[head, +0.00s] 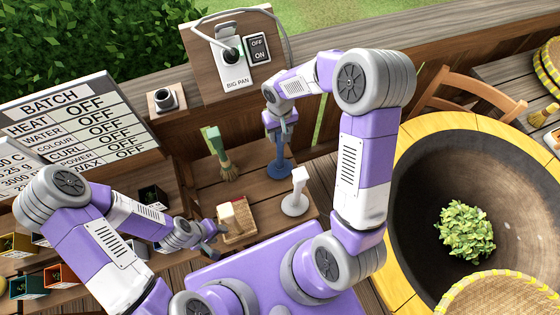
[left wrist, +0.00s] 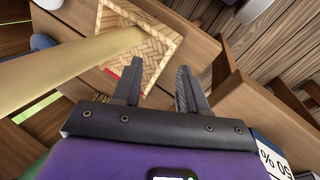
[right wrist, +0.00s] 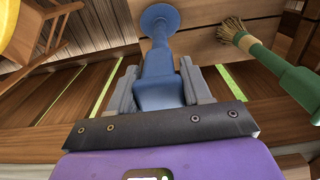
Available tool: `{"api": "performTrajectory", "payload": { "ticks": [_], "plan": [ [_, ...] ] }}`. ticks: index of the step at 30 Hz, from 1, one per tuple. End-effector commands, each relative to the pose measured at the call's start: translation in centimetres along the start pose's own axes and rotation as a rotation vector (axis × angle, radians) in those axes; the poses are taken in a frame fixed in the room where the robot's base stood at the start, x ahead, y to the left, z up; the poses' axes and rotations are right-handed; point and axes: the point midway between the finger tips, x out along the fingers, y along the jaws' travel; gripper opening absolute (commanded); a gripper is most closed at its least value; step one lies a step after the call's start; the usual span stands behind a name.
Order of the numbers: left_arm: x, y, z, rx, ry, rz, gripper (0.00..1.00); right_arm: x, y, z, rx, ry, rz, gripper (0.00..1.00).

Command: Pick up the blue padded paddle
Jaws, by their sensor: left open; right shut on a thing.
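The blue padded paddle (head: 279,165) stands upright, round end down, over the wooden side table. It also shows in the right wrist view (right wrist: 157,55), its round end pointing away from me. My right gripper (head: 281,124) is shut on its upper handle; both fingers flank it in the right wrist view (right wrist: 160,80). I cannot tell whether the round end touches the wood. My left gripper (head: 214,232) is open and empty beside the small woven tray (head: 240,237), whose weave shows beyond the fingers (left wrist: 155,85) in the left wrist view.
A white stand-like tool (head: 295,195) is just right of the paddle, and a green-handled brush (head: 222,155) to its left. A big pan (head: 415,230) with leaves fills the right. A switch panel (head: 240,60) stands behind; small bins (head: 60,275) lie left.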

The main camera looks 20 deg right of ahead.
Motion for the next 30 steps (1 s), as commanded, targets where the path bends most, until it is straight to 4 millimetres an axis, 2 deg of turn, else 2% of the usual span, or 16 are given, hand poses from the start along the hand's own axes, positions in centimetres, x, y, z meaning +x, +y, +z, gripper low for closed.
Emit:
{"api": "performTrajectory", "payload": {
  "ticks": [1,4,5,14,17,24,30],
  "plan": [
    [0.0,0.0,0.0,0.0,0.0,0.0,0.43,0.0,0.0,0.0,0.0,0.001,0.0,0.17],
    [0.0,0.0,0.0,0.0,0.0,0.0,0.43,0.0,0.0,0.0,0.0,0.001,0.0,0.01],
    [0.0,0.0,0.0,0.0,0.0,0.0,0.43,0.0,0.0,0.0,0.0,0.001,0.0,0.0],
    [0.0,0.0,0.0,0.0,0.0,0.0,0.43,-0.5,0.0,-0.1,0.0,0.005,-0.001,0.0],
    [-0.1,0.0,0.0,0.0,0.0,0.0,0.43,-1.6,0.0,-0.2,-0.001,0.007,0.0,0.0],
    [-0.4,0.1,0.0,0.0,0.0,0.0,0.43,-6.5,-0.1,-0.2,0.0,0.009,-0.001,0.0],
    [-0.5,0.2,0.0,0.0,0.0,0.0,0.43,-9.3,-0.1,-0.1,0.0,0.006,-0.001,0.0]
  ]
}}
